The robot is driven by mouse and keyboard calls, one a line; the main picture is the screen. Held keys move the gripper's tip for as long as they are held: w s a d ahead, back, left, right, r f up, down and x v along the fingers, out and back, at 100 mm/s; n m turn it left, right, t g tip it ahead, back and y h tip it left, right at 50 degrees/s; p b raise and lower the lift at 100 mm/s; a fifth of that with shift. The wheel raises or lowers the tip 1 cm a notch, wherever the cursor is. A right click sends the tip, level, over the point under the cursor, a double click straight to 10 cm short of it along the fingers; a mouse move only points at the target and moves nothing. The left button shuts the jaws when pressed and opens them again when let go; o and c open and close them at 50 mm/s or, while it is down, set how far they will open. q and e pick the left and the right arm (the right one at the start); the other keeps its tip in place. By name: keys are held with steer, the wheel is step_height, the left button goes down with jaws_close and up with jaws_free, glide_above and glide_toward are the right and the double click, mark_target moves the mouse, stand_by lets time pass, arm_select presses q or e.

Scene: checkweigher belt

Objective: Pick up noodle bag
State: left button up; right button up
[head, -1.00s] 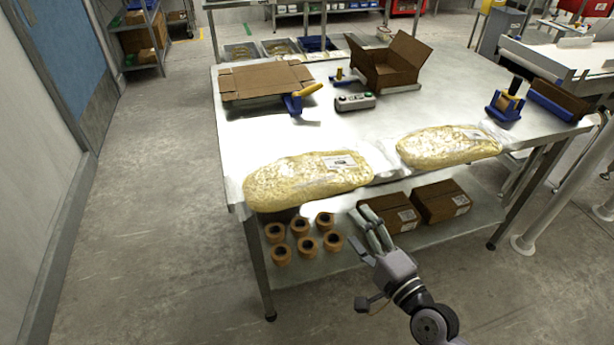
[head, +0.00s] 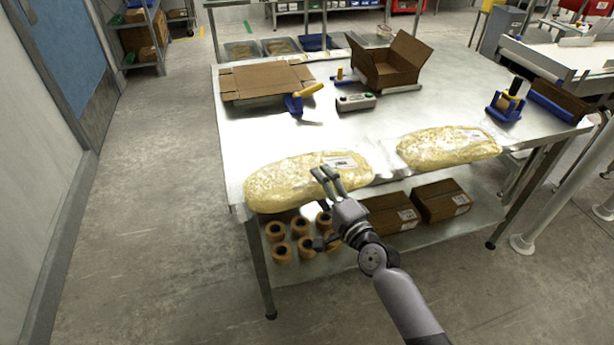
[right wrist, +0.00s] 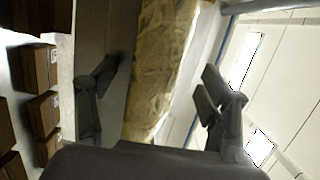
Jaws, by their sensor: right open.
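Two clear bags of yellowish noodles lie on the steel table, the left noodle bag (head: 285,184) at the front left and the right noodle bag (head: 448,146) further right. My right gripper (head: 327,176) is open, with its fingertips over the front right part of the left noodle bag. In the right wrist view, a noodle bag (right wrist: 163,50) shows between the spread fingers of the right gripper (right wrist: 160,84), with gaps on both sides. I cannot tell whether any finger touches it. My left gripper is not in view.
The lower shelf holds brown cartons (head: 440,200) and several tape rolls (head: 281,252). The table middle is mostly clear.

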steer(key=shift+w+a, duration=0.15)
steer(key=shift+w, duration=0.05)
steer(key=shift+s, duration=0.1)
steer(key=shift+c, duration=0.6)
jaws_close()
steer(key=shift+r, duration=0.15)
